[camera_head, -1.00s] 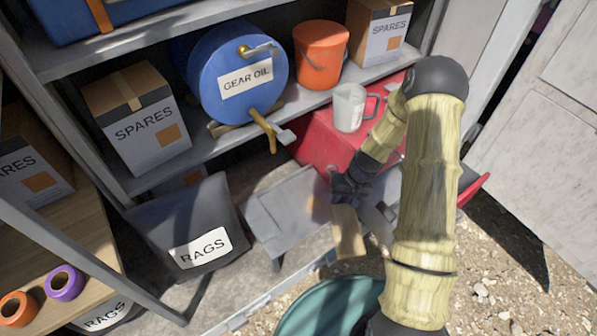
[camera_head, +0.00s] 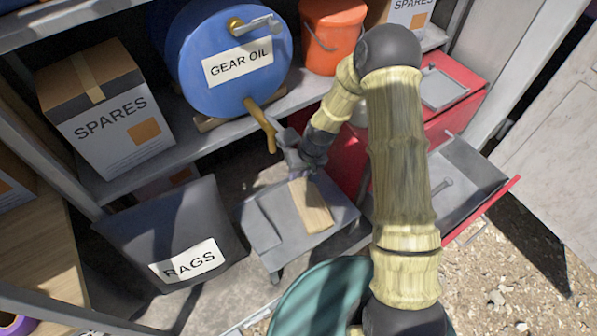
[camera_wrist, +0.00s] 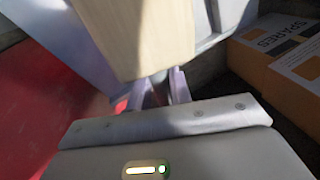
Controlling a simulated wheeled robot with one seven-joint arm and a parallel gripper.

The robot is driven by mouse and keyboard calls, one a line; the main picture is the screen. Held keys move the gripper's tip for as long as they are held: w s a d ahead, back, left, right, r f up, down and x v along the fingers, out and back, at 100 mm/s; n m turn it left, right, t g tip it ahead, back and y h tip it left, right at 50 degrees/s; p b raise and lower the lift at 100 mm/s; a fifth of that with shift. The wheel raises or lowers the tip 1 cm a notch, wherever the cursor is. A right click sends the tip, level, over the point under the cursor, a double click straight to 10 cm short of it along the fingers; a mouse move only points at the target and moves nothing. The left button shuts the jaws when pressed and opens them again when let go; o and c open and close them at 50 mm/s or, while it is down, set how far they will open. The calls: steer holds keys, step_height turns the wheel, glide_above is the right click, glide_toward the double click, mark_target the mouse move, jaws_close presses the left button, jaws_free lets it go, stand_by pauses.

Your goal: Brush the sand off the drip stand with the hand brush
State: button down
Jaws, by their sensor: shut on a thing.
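The hand brush shows as a pale wooden block (camera_head: 312,206), which also fills the top of the wrist view (camera_wrist: 140,35). My gripper (camera_head: 297,174) is shut on it; in the wrist view its fingers (camera_wrist: 160,88) meet at the block's lower end. The drip stand, a low grey stand (camera_head: 262,232), is on the floor below the gear oil drum's tap. The brush is over the stand's middle. I cannot tell whether it touches the top. The bristles are hidden, and I cannot make out sand on the stand.
The blue gear oil drum (camera_head: 222,62) and its yellow tap (camera_head: 260,122) are close behind my gripper. The rags bin (camera_head: 172,235) stands left of the stand. An open red-fronted drawer (camera_head: 470,185) is at right, and a teal round thing (camera_head: 322,300) is in front.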

steer(key=shift+s, duration=0.2)
steer(key=shift+s+d+f, duration=0.1)
steer(key=shift+d+f, duration=0.2)
steer(key=shift+d, duration=0.05)
steer(key=shift+d+b+x, duration=0.2)
steer(key=shift+b+x, duration=0.55)
steer(key=shift+x, duration=0.1)
steer(key=shift+d+b+x, duration=0.2)
steer(key=shift+b+x, duration=0.55)
steer(key=shift+x, duration=0.15)
steer(key=shift+d+b+x, duration=0.15)
steer(key=shift+b+x, duration=0.6)
steer(key=shift+x, duration=0.1)
steer(key=shift+f+b, duration=0.35)
steer(key=shift+f, duration=0.3)
steer(key=shift+w+d+r, duration=0.1)
steer(key=shift+w+d, duration=0.45)
steer(key=shift+d, duration=0.2)
steer(key=shift+w+d, duration=0.5)
steer(key=shift+d, duration=0.25)
